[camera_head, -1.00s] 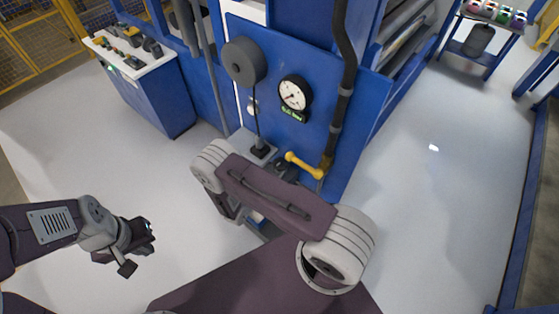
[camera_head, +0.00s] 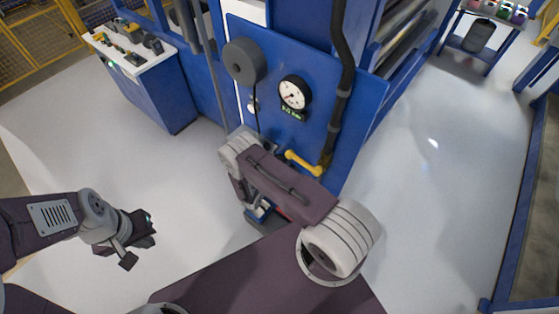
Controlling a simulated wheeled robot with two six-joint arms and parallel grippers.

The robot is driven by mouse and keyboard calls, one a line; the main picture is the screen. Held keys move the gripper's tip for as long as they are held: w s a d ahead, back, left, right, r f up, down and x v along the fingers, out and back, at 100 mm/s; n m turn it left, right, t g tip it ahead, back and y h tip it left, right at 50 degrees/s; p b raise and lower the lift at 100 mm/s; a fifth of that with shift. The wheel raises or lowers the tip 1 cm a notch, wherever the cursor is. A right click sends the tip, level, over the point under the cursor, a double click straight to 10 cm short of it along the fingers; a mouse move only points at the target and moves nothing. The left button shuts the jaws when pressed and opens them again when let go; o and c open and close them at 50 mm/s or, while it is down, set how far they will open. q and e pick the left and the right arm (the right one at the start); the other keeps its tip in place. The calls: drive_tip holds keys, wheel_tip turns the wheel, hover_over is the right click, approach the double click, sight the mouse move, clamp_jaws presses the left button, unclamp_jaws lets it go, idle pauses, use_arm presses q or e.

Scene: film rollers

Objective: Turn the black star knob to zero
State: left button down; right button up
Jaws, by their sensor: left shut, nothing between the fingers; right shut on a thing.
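I cannot make out the black star knob. My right arm (camera_head: 290,185) crosses in front of the lower part of the blue machine panel and may cover it. The wrist of that arm (camera_head: 240,188) points down beside the machine, and its gripper fingers are hidden behind the arm. A round white gauge with a black rim (camera_head: 293,93) is on the panel, with a small green display (camera_head: 292,115) under it. Its numbers are too small to read. My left gripper (camera_head: 143,232) is shut and empty, over the pale floor at the lower left, well away from the panel.
A yellow lever (camera_head: 303,162) sticks out just above my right arm. A black hose (camera_head: 342,100) runs down the panel, and a grey disc (camera_head: 244,62) is at its upper left. A control desk (camera_head: 150,85) stands at the left. The floor (camera_head: 420,190) at right is clear.

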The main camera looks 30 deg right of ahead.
drive_tip(key=shift+n+t+y, duration=0.4)
drive_tip(key=shift+t, duration=0.1)
drive_tip(key=o, duration=1.1)
drive_tip(key=shift+s+a, duration=0.3)
drive_tip(key=b+v, duration=0.2)
drive_tip(key=v, duration=0.6)
drive_tip(key=shift+r+b, duration=0.2)
drive_tip(key=shift+b, duration=0.15)
